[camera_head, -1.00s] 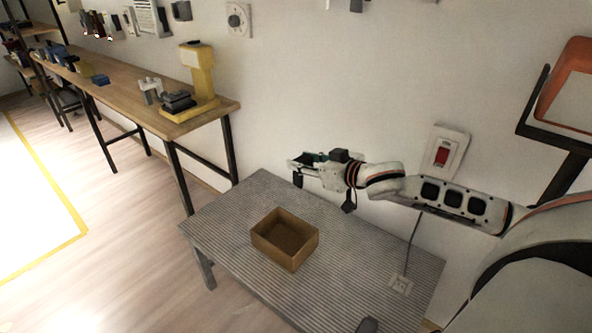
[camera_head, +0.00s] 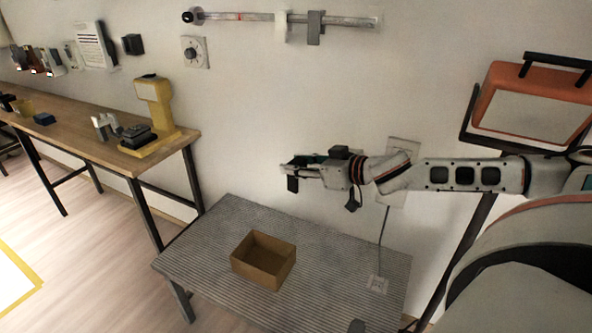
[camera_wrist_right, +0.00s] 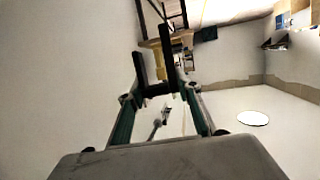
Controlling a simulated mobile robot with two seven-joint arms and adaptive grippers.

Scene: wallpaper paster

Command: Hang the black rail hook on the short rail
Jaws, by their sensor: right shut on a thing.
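My right gripper (camera_head: 290,170) is held out to the left above the grey ribbed table, in front of the white wall. It is shut on a small dark piece, seemingly the black rail hook (camera_head: 292,184), which hangs below the fingertips. In the right wrist view the dark fingertips (camera_wrist_right: 154,68) come close together, and the hook is hard to tell from them. A rail (camera_head: 245,16) runs along the wall at the top, above the gripper and apart from it. A white piece (camera_head: 282,26) and a grey hook (camera_head: 315,28) hang on it. My left gripper is out of view.
An open brown box (camera_head: 264,261) stands on the ribbed table (camera_head: 205,250). A wooden bench (camera_head: 75,135) with a yellow device (camera_head: 155,100) is at left. A round dial (camera_head: 194,52) is on the wall below the rail. An orange-framed lamp (camera_head: 530,100) stands at right.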

